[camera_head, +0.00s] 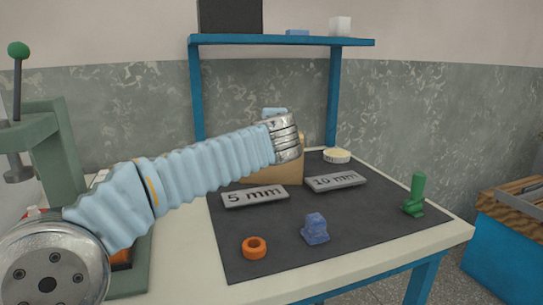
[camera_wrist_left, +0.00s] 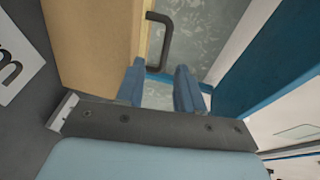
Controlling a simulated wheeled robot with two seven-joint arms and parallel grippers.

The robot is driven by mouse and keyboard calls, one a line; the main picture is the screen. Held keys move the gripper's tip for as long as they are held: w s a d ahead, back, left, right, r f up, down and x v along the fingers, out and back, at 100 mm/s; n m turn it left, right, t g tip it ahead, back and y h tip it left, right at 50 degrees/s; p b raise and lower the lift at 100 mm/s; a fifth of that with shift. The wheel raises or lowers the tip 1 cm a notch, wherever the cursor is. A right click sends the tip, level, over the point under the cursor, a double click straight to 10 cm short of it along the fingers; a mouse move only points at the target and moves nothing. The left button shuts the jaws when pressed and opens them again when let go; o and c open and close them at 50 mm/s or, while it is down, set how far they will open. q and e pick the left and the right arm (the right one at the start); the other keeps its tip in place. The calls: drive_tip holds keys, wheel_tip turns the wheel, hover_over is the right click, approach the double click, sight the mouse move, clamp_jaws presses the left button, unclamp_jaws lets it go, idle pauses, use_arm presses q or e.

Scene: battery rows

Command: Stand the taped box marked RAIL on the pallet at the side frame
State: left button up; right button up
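No box marked RAIL and no pallet can be made out. My left arm reaches across the table. Its gripper (camera_head: 275,111) is at the back, partly hidden by the wrist, by a tan box-like thing (camera_head: 270,175). The left wrist view shows my left gripper (camera_wrist_left: 160,66) open, its two blue fingers apart. The tan thing's plain face (camera_wrist_left: 92,45) is beside them, with a dark handle (camera_wrist_left: 166,38) just beyond or between the fingertips; I cannot tell which. No tape or lettering shows on it. My right gripper is not in view.
A dark mat (camera_head: 300,258) bears plates marked 5 mm (camera_head: 255,197) and 10 mm (camera_head: 336,182), an orange ring (camera_head: 254,247), a blue lump (camera_head: 315,229) and a green piece (camera_head: 414,195). A blue shelf frame (camera_head: 335,100) stands behind. A wood-topped blue unit (camera_head: 510,250) is at right.

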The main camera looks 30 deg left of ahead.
use_arm(q)
drive_tip(key=p+x, duration=0.1)
drive_tip(key=x, duration=0.3)
drive_tip(key=shift+w+r, duration=0.1)
drive_tip(key=shift+r, duration=0.1)
drive_tip(key=p+x, duration=0.1)
drive_tip(key=x, duration=0.3)
drive_tip(key=shift+r, duration=0.2)
drive_tip(key=shift+w+a+f, duration=0.1)
drive_tip(key=shift+w+a, duration=0.1)
drive_tip(key=shift+w, duration=0.05)
drive_tip(key=shift+c, duration=0.3)
clamp_jaws()
drive_tip(key=shift+f, duration=0.1)
drive_tip(key=shift+r, duration=0.2)
